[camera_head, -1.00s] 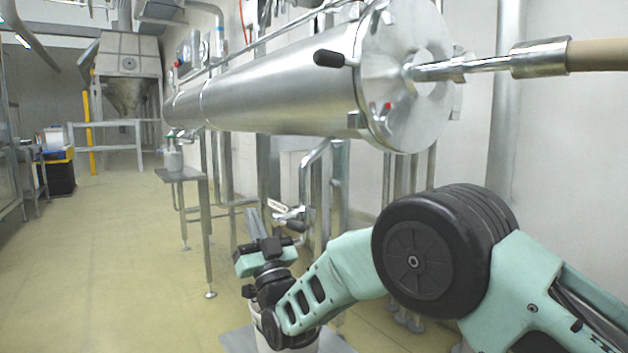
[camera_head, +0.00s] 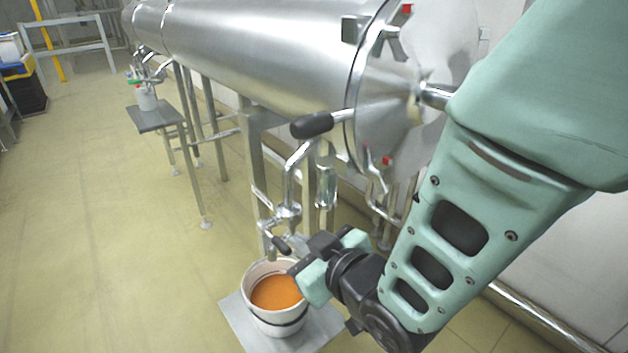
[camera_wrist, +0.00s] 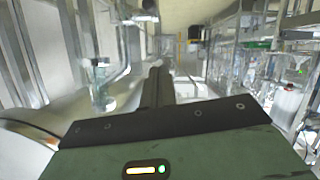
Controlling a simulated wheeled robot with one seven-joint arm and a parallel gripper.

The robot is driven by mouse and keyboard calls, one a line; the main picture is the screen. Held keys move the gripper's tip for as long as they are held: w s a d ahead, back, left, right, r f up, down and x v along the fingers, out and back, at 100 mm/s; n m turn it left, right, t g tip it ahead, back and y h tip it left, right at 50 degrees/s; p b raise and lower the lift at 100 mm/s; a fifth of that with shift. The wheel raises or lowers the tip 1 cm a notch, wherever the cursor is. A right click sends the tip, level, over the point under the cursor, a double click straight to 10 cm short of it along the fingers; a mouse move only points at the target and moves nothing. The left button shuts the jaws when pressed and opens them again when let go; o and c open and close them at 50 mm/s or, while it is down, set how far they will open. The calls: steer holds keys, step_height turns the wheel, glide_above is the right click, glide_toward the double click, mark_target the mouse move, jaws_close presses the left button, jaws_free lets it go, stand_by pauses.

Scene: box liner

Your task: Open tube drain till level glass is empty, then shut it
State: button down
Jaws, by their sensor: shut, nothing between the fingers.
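The big steel tube (camera_head: 260,60) runs across the head view. Its drain pipe (camera_head: 292,170) bends down to a valve (camera_head: 288,212) with a black-tipped handle (camera_head: 281,244). The level glass (camera_head: 326,183), a small clear cylinder with metal ends, hangs beside the pipe; it also shows in the wrist view (camera_wrist: 98,85). It looks clear, but I cannot make out a level. My gripper (camera_wrist: 157,68) is shut and empty, close to the right of the valve handle in the head view; contact cannot be told. I see no stream from the outlet.
A white bucket (camera_head: 277,322) holding orange liquid (camera_head: 276,292) stands on a grey plate (camera_head: 240,318) under the drain. A small side table (camera_head: 156,118) with a container stands farther back left. A black-gripped lever (camera_head: 312,125) sticks out above. Floor at left is clear.

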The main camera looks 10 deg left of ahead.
glide_above(285, 251)
steer(key=a, duration=0.1)
step_height(285, 251, down, 4)
steer(key=r, duration=0.1)
steer(key=f, duration=0.3)
steer(key=shift+d+f+p, duration=0.1)
steer(key=shift+d+p, duration=0.2)
steer(key=shift+d+f, duration=0.1)
steer(key=shift+f, duration=0.45)
steer(key=shift+f, duration=0.1)
